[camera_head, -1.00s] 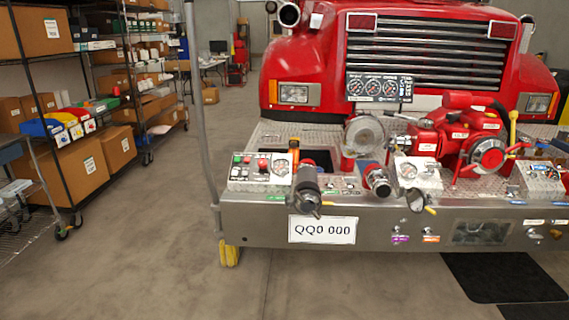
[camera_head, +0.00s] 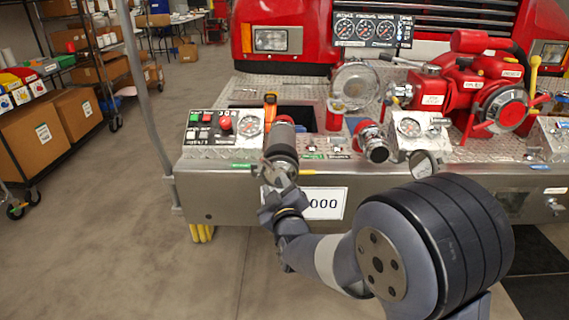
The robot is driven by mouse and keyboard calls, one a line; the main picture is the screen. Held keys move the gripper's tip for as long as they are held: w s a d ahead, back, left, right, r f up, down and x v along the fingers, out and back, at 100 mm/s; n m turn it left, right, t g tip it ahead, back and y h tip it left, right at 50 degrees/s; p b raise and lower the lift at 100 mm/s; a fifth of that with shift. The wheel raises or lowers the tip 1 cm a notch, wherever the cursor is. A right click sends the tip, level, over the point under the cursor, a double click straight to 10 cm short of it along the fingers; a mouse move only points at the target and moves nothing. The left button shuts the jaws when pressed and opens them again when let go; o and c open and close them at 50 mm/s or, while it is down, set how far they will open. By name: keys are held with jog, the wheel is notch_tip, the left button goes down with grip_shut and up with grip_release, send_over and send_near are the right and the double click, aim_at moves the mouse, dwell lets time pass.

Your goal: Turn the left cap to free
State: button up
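The left cap (camera_head: 281,144) is a dark grey cylinder on the red outlet at the left of the bumper deck, pointing forward and down. Its front end is partly hidden by my gripper. My gripper (camera_head: 277,177) is right at the front end of the cap, in front of the bumper. Its fingers are small and overlap the cap's end, so I cannot tell whether they are open or closed on it, or touching. My forearm comes in from the lower right and hides part of the licence plate (camera_head: 327,204).
A grey control box (camera_head: 213,129) with a gauge stands left of the cap. A second outlet (camera_head: 372,142) and a gauge box (camera_head: 412,132) stand to its right. The red pump (camera_head: 470,90) is further right. The floor (camera_head: 110,215) on the left is clear.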

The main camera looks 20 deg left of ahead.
aim_at(269, 167)
jog(key=x, duration=1)
jog(key=shift+w, duration=0.15)
jog(key=shift+r, duration=0.1)
jog(key=shift+c, duration=0.3)
grip_shut()
